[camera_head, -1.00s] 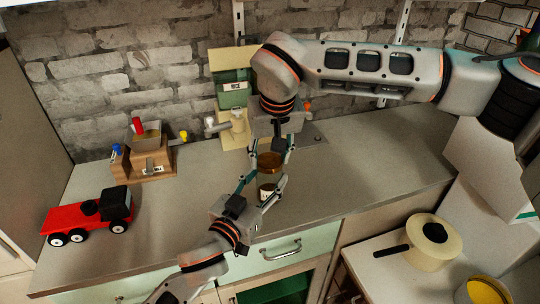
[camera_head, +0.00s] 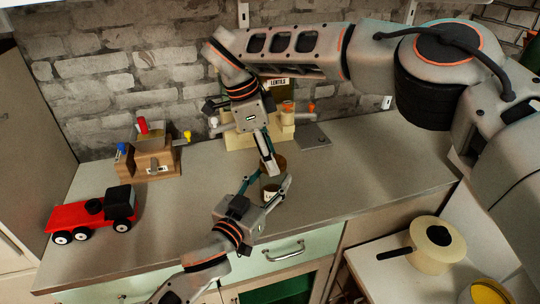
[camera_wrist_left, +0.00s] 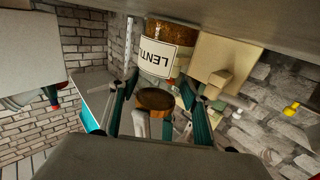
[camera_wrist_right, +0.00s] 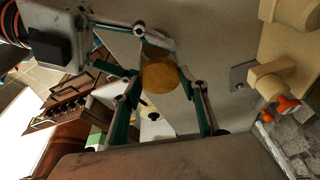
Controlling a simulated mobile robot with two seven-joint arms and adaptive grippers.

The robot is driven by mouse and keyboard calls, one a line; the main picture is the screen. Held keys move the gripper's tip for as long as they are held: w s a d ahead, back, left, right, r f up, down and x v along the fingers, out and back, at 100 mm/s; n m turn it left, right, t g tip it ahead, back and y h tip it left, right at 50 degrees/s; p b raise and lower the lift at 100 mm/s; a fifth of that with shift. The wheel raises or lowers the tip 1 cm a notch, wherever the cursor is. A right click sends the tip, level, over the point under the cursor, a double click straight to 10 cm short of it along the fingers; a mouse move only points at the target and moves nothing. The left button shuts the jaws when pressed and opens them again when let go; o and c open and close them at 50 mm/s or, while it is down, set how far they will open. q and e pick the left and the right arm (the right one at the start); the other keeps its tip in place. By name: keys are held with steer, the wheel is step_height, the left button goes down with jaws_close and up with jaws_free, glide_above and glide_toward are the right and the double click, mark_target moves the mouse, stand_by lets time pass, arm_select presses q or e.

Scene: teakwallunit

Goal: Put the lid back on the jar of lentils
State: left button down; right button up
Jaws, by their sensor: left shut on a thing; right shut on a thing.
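The jar of lentils (camera_head: 270,191) stands on the worktop with a white label. In the left wrist view the jar (camera_wrist_left: 160,52) shows upside down, with brown contents. The round brown lid (camera_head: 279,161) is held by my right gripper (camera_head: 270,165), which comes down from above. The lid also shows in the left wrist view (camera_wrist_left: 155,99), apart from the jar with a gap between them.
A red toy truck (camera_head: 90,213) and a wooden block toy (camera_head: 150,160) stand at the left. A cream pot (camera_head: 437,245) is on the lower right surface. The worktop's right side is clear.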

steer(key=o, duration=1.2)
steer(key=shift+o, duration=0.2)
